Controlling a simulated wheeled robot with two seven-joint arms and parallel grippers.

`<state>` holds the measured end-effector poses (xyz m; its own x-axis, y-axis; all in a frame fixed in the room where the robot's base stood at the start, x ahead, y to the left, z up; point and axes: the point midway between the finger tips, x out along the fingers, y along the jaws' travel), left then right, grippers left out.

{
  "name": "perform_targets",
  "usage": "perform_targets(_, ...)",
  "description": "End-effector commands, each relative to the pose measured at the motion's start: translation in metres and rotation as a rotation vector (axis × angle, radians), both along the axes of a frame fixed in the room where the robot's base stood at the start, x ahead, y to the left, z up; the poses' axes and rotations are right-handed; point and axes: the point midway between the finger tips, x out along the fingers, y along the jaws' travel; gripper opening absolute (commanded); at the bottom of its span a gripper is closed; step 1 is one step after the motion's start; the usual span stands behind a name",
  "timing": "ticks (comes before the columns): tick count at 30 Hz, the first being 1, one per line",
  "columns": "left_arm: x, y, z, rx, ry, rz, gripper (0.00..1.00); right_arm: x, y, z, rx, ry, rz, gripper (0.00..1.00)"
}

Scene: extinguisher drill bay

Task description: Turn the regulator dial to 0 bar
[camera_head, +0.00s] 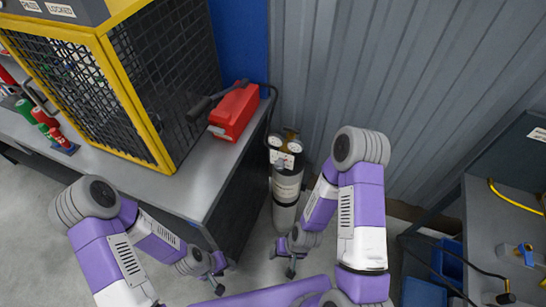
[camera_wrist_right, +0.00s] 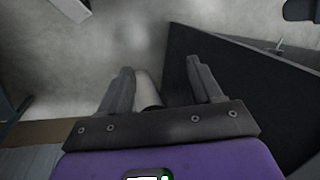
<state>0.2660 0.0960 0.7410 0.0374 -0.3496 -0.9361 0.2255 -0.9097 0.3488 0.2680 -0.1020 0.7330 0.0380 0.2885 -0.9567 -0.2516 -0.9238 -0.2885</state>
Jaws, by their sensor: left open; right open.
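The regulator (camera_head: 285,146) sits on top of a grey gas cylinder (camera_head: 287,190) between the bench and the corrugated wall. It has two white round gauges and a brassy top; its dial setting is too small to read. My left gripper (camera_head: 217,277) is open and empty, low in front of the bench and apart from the regulator. My right gripper (camera_head: 282,260) is open, below and in front of the regulator, not touching it. In the right wrist view its open fingers (camera_wrist_right: 162,85) point at the floor, with part of a pale rounded thing, perhaps the cylinder, behind them.
A workbench (camera_head: 185,192) at left carries a yellow-framed mesh cage (camera_head: 150,100), a red box (camera_head: 235,110) with a black hose, and red and green bottles. A grey table (camera_head: 485,220) with a yellow hose stands at right, blue bins beside it.

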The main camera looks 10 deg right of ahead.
Motion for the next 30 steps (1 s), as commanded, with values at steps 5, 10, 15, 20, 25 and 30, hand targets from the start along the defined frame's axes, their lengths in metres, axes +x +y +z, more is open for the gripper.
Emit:
perform_targets(5,-0.001,0.000,-0.029,0.000,0.003,0.000,0.43,0.014,-0.018,-0.045,-0.213,-0.037,-0.053,0.64)
perform_targets(10,-0.002,0.000,-0.055,0.000,0.005,0.000,0.43,0.052,-0.048,-0.066,-0.469,-0.186,-0.139,0.64)
perform_targets(15,-0.002,0.000,-0.080,0.000,0.003,0.000,0.43,0.107,-0.067,-0.053,-0.682,-0.446,-0.237,0.64)
perform_targets(20,-0.002,0.000,-0.103,0.000,0.002,0.000,0.43,0.160,-0.062,-0.009,-0.804,-0.773,-0.346,0.64)
perform_targets(25,-0.002,0.000,-0.122,0.000,0.002,0.000,0.43,0.195,-0.034,0.055,-0.823,-1.112,-0.475,0.64)
perform_targets(30,-0.002,0.000,-0.132,0.000,0.002,0.000,0.43,0.203,-0.010,0.102,-0.783,-1.327,-0.575,0.64)
